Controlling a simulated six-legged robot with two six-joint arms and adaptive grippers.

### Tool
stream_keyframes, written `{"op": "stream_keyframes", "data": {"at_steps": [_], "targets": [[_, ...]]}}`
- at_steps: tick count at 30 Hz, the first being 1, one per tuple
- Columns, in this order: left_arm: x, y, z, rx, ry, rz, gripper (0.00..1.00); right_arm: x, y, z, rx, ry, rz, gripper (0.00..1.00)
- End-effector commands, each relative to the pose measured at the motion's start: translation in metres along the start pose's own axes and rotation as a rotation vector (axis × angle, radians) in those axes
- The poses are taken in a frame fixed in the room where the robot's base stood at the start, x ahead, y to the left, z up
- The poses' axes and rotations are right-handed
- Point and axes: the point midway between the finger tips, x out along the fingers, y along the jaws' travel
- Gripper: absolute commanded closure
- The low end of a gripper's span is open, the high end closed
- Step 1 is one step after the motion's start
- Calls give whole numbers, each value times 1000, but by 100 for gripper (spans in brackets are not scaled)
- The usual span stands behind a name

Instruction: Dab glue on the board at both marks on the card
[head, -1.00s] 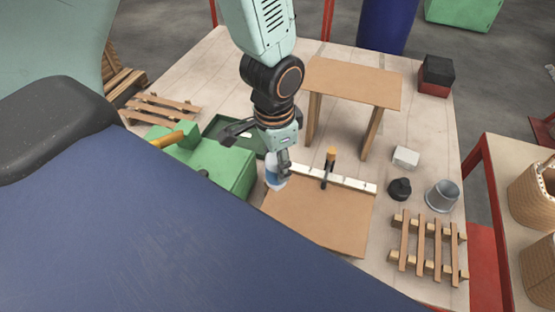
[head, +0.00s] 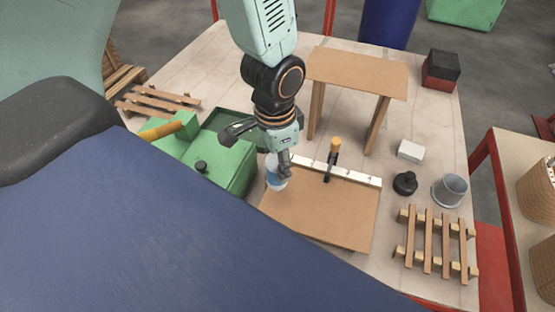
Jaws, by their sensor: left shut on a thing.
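A brown board (head: 325,212) lies flat on the table. A white strip with small dark marks, seemingly the card (head: 357,177), runs along its far edge. A black clamp with an orange handle (head: 335,146) stands upright at the strip. My left gripper (head: 277,170) is shut on a white and blue bottle (head: 274,176), seemingly the glue. The bottle is at the board's far left corner, partly hidden by the fingers; I cannot tell whether its tip touches the board. My right gripper is not in view.
A green box (head: 225,165) stands left of the board. A wooden stand (head: 360,70) rises behind it. A white block (head: 410,150), a black knob-like piece (head: 405,183), a grey cup (head: 450,190) and a slatted wooden rack (head: 436,243) are to the right.

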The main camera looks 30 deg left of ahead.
Motion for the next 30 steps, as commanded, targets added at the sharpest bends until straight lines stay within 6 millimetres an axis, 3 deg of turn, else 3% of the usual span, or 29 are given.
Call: {"op": "stream_keyframes", "data": {"at_steps": [30], "targets": [[8,0,0,0,0,0,100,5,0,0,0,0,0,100]]}}
